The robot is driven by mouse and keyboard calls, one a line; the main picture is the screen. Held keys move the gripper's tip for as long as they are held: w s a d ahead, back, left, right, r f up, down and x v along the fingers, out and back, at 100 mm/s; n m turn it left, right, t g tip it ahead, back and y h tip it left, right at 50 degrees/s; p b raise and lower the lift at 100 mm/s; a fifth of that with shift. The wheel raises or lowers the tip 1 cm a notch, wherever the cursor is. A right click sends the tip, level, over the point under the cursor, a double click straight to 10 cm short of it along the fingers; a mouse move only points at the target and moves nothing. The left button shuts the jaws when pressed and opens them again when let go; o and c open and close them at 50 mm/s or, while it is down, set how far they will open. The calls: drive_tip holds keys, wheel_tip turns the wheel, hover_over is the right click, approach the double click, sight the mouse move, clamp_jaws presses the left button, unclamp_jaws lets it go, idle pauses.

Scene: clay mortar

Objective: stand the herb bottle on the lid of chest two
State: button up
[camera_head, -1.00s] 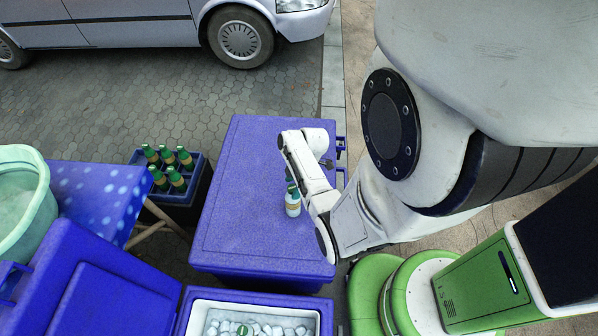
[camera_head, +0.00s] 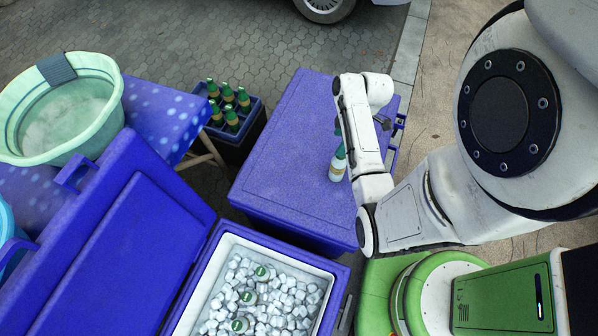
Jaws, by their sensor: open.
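A bottle with a green neck, a tan band and a whitish lower body (camera_head: 337,166) stands upright on the closed lid of a blue chest (camera_head: 285,150), near its right side. It looks like the herb bottle; its neck is partly covered by my forearm. I see no number on the chest. My gripper (camera_head: 383,122) shows only as a small dark part below the wrist, right of the forearm, over the lid's right edge. It is open and apart from the bottle; its fingertips are mostly hidden.
An open blue chest with white inner walls (camera_head: 225,250) holds ice and several green-capped bottles in front. A dark crate (camera_head: 258,112) of green bottles stands left of the closed chest. A green tub (camera_head: 110,118) sits on a spotted blue table (camera_head: 170,122). The lid's left half is clear.

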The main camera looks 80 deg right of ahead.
drive_tip(key=w+a+r+m+g, duration=0.1)
drive_tip(key=w+a, duration=0.3)
drive_tip(key=a, duration=0.3)
drive_tip(key=w+a+r+g, duration=0.1)
drive_tip(key=w+a, duration=0.3)
drive_tip(key=a, duration=0.3)
drive_tip(key=a+r+m, duration=0.1)
drive_tip(key=a+r, duration=0.2)
drive_tip(key=a, duration=0.3)
drive_tip(key=a+r+m+h, duration=0.1)
drive_tip(key=a+r, duration=0.2)
drive_tip(key=a, duration=0.4)
drive_tip(key=shift+s+r, duration=0.25)
drive_tip(key=shift+s, duration=0.05)
